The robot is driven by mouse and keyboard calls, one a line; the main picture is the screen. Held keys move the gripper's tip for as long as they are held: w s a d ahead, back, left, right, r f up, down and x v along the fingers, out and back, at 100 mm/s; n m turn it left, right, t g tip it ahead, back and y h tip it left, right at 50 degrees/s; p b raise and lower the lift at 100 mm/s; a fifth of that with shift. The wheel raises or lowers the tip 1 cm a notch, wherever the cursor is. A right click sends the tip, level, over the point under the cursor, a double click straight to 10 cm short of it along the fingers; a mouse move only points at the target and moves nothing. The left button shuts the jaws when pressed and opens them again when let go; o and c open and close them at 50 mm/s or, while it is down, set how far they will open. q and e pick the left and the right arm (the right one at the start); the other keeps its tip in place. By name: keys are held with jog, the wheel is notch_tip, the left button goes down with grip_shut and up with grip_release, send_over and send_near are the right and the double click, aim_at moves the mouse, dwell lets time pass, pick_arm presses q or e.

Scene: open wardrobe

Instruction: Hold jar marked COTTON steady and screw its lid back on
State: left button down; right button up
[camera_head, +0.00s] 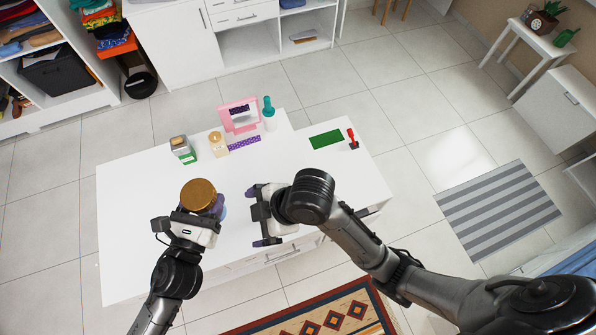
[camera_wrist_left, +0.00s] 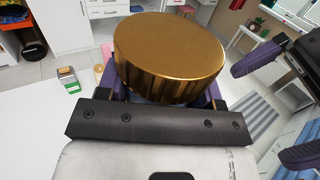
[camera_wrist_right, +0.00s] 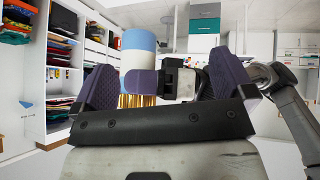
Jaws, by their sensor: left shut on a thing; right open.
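The jar (camera_wrist_right: 138,50), with a pale blue and white body, is held in my left gripper (camera_head: 204,214), whose purple fingers are shut around it. A wide gold ribbed lid (camera_head: 198,194) sits over the jar's mouth; it also shows large in the left wrist view (camera_wrist_left: 170,58). Whether it is threaded tight I cannot tell. The COTTON marking is not readable. My right gripper (camera_head: 262,215) is open and empty to the right of the jar, apart from it. In the right wrist view the jar and lid appear beyond its open fingers (camera_wrist_right: 165,85).
The white table (camera_head: 130,235) lies below. At its back stand a green-and-grey box (camera_head: 183,150), a cream bottle (camera_head: 217,144), a pink frame (camera_head: 239,115) and a teal bottle (camera_head: 269,113). A green mat (camera_head: 326,139) and a red-handled item (camera_head: 352,138) lie at the right.

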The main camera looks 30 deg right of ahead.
jog(key=s+d+f+m+h, duration=0.6)
jog(key=s+d+f+m, duration=0.7)
jog(key=s+d, duration=0.3)
jog(key=shift+s+d+f+g+h, duration=0.3)
jog(key=shift+d+f, duration=0.45)
jog(key=shift+d, duration=0.3)
